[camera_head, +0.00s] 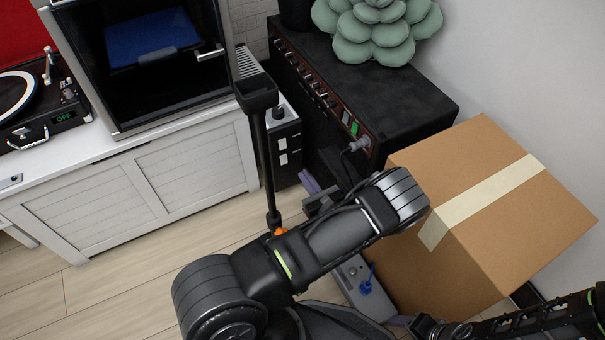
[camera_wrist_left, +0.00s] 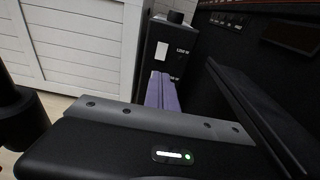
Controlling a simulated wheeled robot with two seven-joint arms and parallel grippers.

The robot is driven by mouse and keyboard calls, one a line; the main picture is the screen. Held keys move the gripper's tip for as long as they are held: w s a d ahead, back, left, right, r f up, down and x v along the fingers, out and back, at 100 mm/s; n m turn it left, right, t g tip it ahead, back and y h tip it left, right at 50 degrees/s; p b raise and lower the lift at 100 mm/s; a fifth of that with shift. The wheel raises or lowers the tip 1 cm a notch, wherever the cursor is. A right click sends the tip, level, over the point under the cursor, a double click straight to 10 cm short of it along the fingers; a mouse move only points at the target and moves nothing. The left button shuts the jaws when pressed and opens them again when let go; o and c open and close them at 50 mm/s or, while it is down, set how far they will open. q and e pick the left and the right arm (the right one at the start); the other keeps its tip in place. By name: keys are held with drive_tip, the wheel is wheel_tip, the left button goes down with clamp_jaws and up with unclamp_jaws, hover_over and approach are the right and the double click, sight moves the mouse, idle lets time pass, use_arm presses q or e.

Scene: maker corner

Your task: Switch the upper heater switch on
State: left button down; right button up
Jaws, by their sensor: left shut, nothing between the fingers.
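The heater is a narrow black box (camera_head: 287,165) with a dark knob on top, standing beside the white cabinet; it also shows in the left wrist view (camera_wrist_left: 188,62). Its upper switch (camera_head: 282,143) is a white rocker, above a second white lower switch (camera_head: 283,158). In the left wrist view the upper switch (camera_wrist_left: 162,52) has a "1250 W" label beside it; its on or off position is unclear. My left gripper (camera_head: 308,181) is shut and empty, its purple fingers (camera_wrist_left: 161,88) pointing at the heater's front and hiding the lower switch. My right gripper (camera_head: 402,320) is partly seen at the bottom.
A black amplifier (camera_head: 375,90) with knobs and a plugged cable stands right of the heater. A cardboard box (camera_head: 465,240) is beside my left arm. A black upright pole (camera_head: 266,160) stands close left of the heater. A grey pedal-like box (camera_head: 352,273) lies below my arm.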

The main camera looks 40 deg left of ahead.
sight(284, 148)
use_arm(q)
drive_tip(key=b+x, duration=0.3)
drive_tip(key=x, duration=0.8)
drive_tip(key=shift+w+a+f, duration=0.15)
drive_tip(key=shift+a, duration=0.2)
drive_tip(key=shift+w+a, duration=0.2)
drive_tip(key=shift+a, duration=0.15)
drive_tip(key=shift+b, duration=0.35)
drive_tip(key=shift+a+f+b, duration=0.1)
drive_tip(key=shift+f+b, duration=0.15)
drive_tip(key=shift+b, duration=0.15)
drive_tip(key=shift+w+r, duration=0.1)
drive_tip(key=shift+r, duration=0.15)
